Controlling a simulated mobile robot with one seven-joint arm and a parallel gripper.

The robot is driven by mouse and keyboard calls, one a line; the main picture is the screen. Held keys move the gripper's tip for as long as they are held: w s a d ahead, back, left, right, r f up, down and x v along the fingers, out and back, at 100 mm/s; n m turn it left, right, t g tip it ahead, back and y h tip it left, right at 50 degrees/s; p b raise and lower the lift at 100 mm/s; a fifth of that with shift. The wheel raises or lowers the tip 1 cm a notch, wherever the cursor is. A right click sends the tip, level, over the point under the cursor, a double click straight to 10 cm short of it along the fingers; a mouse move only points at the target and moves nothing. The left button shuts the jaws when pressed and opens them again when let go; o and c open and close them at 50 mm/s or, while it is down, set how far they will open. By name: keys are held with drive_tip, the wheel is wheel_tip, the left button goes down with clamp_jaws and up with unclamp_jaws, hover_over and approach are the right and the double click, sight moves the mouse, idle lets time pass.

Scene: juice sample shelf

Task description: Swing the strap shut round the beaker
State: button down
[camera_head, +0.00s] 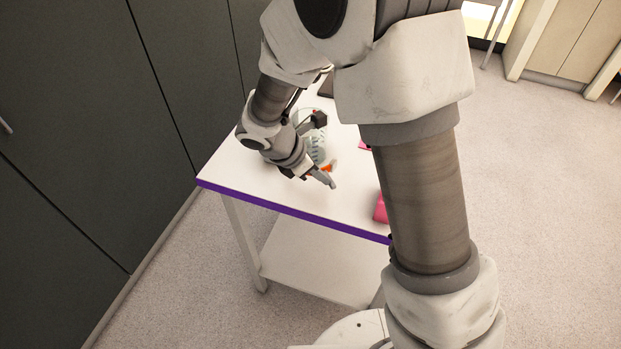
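A clear beaker (318,147) with pale markings stands on the white table, partly hidden behind my wrist. Orange pieces (327,168), which look like the strap, show low at the beaker's near side, close to my fingers. How far the strap reaches round the beaker is hidden. My gripper (328,180) is low over the table, at the near side of the beaker and beside the orange pieces. Its grey finger end shows, but the gap between the fingers does not. I cannot tell whether it touches the strap.
The white table (255,178) has a purple front edge and a lower shelf. A pink object (381,209) lies at the right, partly behind my arm; another pink piece (364,145) is further back. Dark cabinets (90,120) stand at the left. The table's front left is bare.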

drive_tip(key=w+d+n+t, duration=0.1)
drive_tip(key=d+n, duration=0.1)
drive_tip(key=w+d+n+t+y+b, duration=0.1)
drive_tip(key=w+n, duration=0.1)
drive_tip(key=w+d+n+y, duration=0.1)
drive_tip(key=d+n, duration=0.1)
drive_tip(key=shift+w+d+f+t+b, duration=0.1)
drive_tip(key=shift+w+d+t+b, duration=0.2)
drive_tip(key=shift+d+t, duration=0.1)
drive_tip(key=w+n+y, duration=0.1)
drive_tip(key=w+d+n+y, duration=0.1)
drive_tip(key=w+n, duration=0.2)
drive_tip(key=n, duration=0.1)
drive_tip(key=shift+w+d+t+y+p, duration=0.3)
drive_tip(key=shift+d+t+y, duration=0.05)
drive_tip(key=shift+t+y, duration=0.05)
drive_tip(key=shift+w+d+n+y+p, duration=0.1)
drive_tip(key=shift+w+n+y+p, duration=0.45)
drive_tip(key=shift+w+n, duration=0.55)
drive_tip(key=shift+w+a+n+y+p, duration=0.15)
drive_tip(key=shift+w+n+y+p, duration=0.3)
drive_tip(key=shift+w+n, duration=0.25)
drive_tip(key=shift+w+a+n+y+p, duration=0.1)
drive_tip(key=shift+w+n+y+p, duration=0.3)
drive_tip(key=shift+w+n, duration=0.3)
drive_tip(key=shift+w, duration=0.3)
drive_tip(key=shift+a, duration=0.2)
drive_tip(key=shift+a, duration=0.7)
drive_tip(key=shift+s, duration=0.1)
